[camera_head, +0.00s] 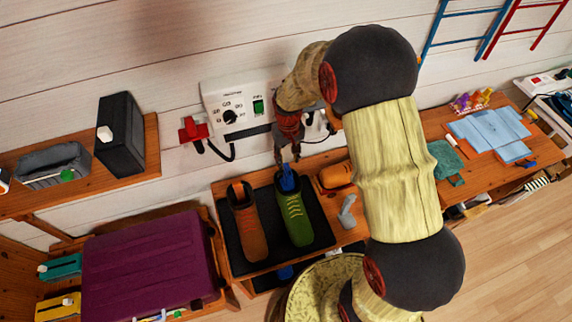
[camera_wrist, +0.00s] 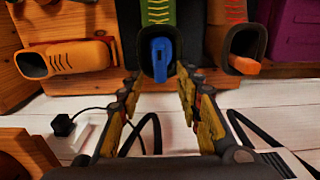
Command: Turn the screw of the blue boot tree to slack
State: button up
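The blue boot tree (camera_head: 287,180) sticks out of the top of a green boot (camera_head: 295,215) with yellow laces. In the wrist view, the blue boot tree (camera_wrist: 160,56) shows as a blue end with a dark slot, in the opening of the green boot (camera_wrist: 157,14). My gripper (camera_head: 288,154) points down just above it. In the wrist view, my gripper (camera_wrist: 158,80) is open, with its fingers apart to either side of the blue end and a visible gap at each side. I cannot tell the screw apart from the blue end.
A brown boot (camera_head: 248,230) with an orange boot tree stands close beside the green boot on a dark mat (camera_head: 262,256). An orange shoe (camera_head: 336,175) and a grey hook-like piece (camera_head: 347,212) lie to the right. A wall control panel (camera_head: 232,105) is behind; a purple case (camera_head: 150,265) is left.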

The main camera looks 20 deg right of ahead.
aim_at(288, 168)
jog(key=shift+f, duration=2.75)
jog(key=shift+c, duration=1.4)
grip_shut()
